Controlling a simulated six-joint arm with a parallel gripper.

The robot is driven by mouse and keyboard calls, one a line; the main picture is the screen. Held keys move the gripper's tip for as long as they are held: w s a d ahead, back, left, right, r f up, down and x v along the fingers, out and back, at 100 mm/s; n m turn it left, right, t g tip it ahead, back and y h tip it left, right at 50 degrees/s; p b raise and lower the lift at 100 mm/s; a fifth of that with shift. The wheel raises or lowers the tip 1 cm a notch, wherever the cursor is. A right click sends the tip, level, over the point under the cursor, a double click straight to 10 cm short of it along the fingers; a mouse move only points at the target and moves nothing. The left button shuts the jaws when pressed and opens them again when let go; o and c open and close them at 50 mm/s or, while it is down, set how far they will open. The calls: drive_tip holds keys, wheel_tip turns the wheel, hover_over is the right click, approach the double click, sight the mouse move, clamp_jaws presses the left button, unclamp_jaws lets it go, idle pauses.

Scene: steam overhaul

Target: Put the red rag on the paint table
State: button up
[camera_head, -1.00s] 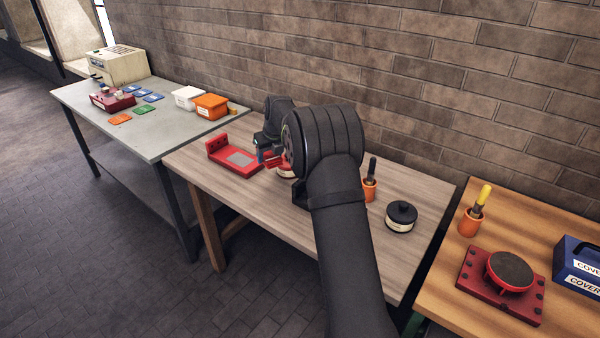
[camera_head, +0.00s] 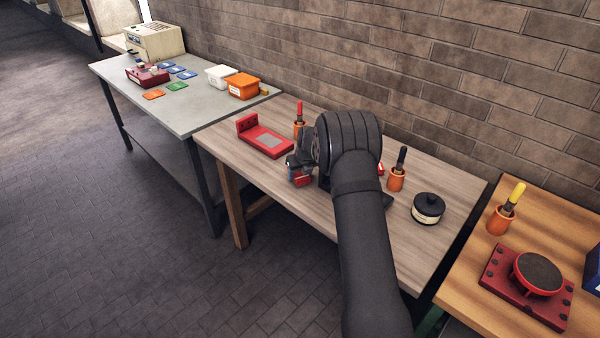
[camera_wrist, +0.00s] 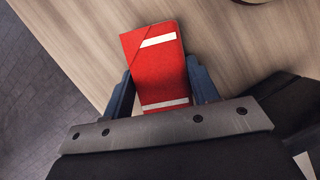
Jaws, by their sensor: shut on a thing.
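The red rag (camera_wrist: 160,72) is a folded red block with pale stripes. In the wrist view it sits between the two blue fingers of my gripper (camera_wrist: 161,92), which is shut on it. In the head view a little of the rag (camera_head: 299,180) shows below my gripper (camera_head: 297,172), over the front part of the wooden-topped middle table (camera_head: 270,185). I cannot tell whether the rag touches the tabletop. My arm hides part of this table. The frames do not show clearly which table is the paint table.
On the middle table are a red fixture (camera_head: 265,140), an orange pot with a red-handled tool (camera_head: 299,120), another orange pot (camera_head: 396,178) and a black lidded tin (camera_head: 428,208). A grey table (camera_head: 180,105) with bins stands left. A wooden bench (camera_head: 460,285) stands right.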

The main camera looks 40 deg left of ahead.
drive_tip(key=shift+f, duration=0.15)
drive_tip(key=o, duration=1)
drive_tip(key=v, duration=1.2)
drive_tip(key=shift+r, duration=0.2)
drive_tip(key=x, duration=1.2)
drive_tip(key=shift+r, duration=1.35)
